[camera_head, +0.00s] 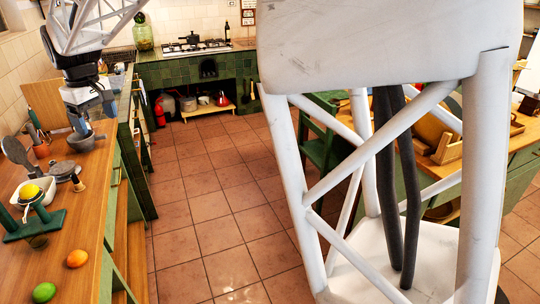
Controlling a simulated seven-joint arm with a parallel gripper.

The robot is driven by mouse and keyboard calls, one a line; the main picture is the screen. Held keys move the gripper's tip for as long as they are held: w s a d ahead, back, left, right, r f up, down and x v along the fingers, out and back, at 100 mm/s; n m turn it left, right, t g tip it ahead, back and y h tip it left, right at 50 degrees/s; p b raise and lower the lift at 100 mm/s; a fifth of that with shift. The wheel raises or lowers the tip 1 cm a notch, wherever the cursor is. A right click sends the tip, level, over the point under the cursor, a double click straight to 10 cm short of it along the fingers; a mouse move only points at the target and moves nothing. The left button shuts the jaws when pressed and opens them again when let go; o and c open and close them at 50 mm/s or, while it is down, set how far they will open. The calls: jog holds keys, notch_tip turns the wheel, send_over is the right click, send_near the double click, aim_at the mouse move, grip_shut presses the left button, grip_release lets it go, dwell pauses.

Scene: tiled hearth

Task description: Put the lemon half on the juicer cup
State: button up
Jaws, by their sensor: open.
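A yellow lemon piece (30,191) shows at the left on the wooden counter, at a white dish (48,186). I cannot tell whether it lies in the dish or on something in front of it. A dark green stand with upright posts (38,226), perhaps the juicer, is just in front; its cup is not clear to me. My gripper (80,126) is open and points down farther back along the counter, close above or behind a grey bowl (84,143). It is well apart from the lemon, and its fingertips are small and partly hidden.
An orange (77,258) and a lime (43,292) lie near the counter's front. A grey pan-like object (62,171), a wooden pepper-mill-like piece (78,183) and a utensil pot (41,150) stand between gripper and lemon. The counter's right edge drops to the tiled floor (210,208).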

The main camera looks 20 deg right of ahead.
jog(key=s+d+m+t, duration=0.1)
jog(key=s+d+m, duration=0.4)
jog(key=s+d, duration=1.45)
jog(key=s+d+f+m, duration=0.2)
jog(key=s+d+f, duration=0.3)
jog(key=s, duration=0.5)
jog(key=s+d+f+m, duration=0.2)
jog(key=s+d+f, duration=0.3)
jog(key=s+d, duration=0.3)
jog(key=shift+s+t, duration=0.4)
jog(key=shift+s, duration=0.45)
